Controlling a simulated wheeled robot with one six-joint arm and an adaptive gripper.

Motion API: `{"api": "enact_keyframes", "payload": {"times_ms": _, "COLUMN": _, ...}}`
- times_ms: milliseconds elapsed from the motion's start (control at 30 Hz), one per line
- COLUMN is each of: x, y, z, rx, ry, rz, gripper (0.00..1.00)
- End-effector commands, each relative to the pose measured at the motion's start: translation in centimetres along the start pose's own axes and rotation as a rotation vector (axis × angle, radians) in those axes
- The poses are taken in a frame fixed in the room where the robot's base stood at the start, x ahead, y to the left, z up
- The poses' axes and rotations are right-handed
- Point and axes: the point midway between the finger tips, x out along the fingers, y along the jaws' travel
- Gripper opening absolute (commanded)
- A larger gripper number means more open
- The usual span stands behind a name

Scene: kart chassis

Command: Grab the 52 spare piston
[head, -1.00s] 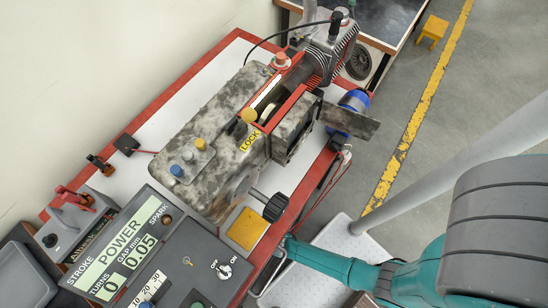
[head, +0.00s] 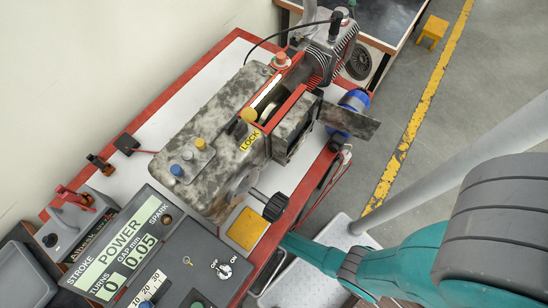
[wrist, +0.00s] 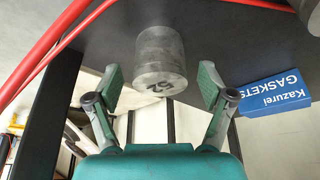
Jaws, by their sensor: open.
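The spare piston (wrist: 160,58) is a grey metal cylinder marked 52, seen in the wrist view at the top middle. It stands on a dark shelf surface (wrist: 225,50). My gripper (wrist: 160,80) is open, with its two green fingertips apart on the left and right of the piston's lower part in the picture. I cannot tell how far the fingertips reach along it, and I see no contact. In the head view the gripper and the piston are hidden; only my teal arm shows, reaching down beside the bench.
A blue Kazurei gaskets box (wrist: 274,95) lies just right of the right finger. Red tubes (wrist: 58,50) and a dark post (wrist: 42,115) are at the left. In the head view, the red-edged bench (head: 190,75) carries an engine rig (head: 215,140) and a power panel (head: 125,250).

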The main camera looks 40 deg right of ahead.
Motion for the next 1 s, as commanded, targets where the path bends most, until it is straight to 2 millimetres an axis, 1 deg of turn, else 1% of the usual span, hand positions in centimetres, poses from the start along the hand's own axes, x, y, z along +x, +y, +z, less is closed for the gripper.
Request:
{"api": "enact_keyframes", "payload": {"times_ms": 267, "x": 0.17, "y": -0.02, "z": 0.0, "rx": 0.0, "ry": 0.0, "rz": -0.001, "gripper": 0.81}}
{"api": "enact_keyframes", "payload": {"times_ms": 300, "x": 0.16, "y": -0.02, "z": 0.0, "rx": 0.0, "ry": 0.0, "rz": -0.001, "gripper": 0.79}}
{"api": "enact_keyframes", "payload": {"times_ms": 367, "x": 0.16, "y": -0.01, "z": 0.0, "rx": 0.0, "ry": 0.0, "rz": -0.001, "gripper": 0.64}}
{"api": "enact_keyframes", "payload": {"times_ms": 400, "x": 0.16, "y": -0.01, "z": 0.0, "rx": 0.0, "ry": 0.0, "rz": -0.001, "gripper": 0.54}}
{"api": "enact_keyframes", "payload": {"times_ms": 467, "x": 0.16, "y": -0.01, "z": 0.0, "rx": 0.0, "ry": 0.0, "rz": -0.001, "gripper": 0.39}}
{"api": "enact_keyframes", "payload": {"times_ms": 500, "x": 0.16, "y": -0.01, "z": 0.0, "rx": 0.0, "ry": 0.0, "rz": -0.001, "gripper": 0.29}}
{"api": "enact_keyframes", "payload": {"times_ms": 567, "x": 0.16, "y": 0.0, "z": 0.01, "rx": 0.0, "ry": 0.0, "rz": -0.001, "gripper": 0.15}}
{"api": "enact_keyframes", "payload": {"times_ms": 867, "x": 0.14, "y": -0.03, "z": -0.03, "rx": 0.0, "ry": 0.0, "rz": 0.0, "gripper": 0.15}}
{"api": "enact_keyframes", "payload": {"times_ms": 1000, "x": 0.05, "y": -0.28, "z": -0.35, "rx": 0.0, "ry": 0.001, "rz": 0.0, "gripper": 0.15}}
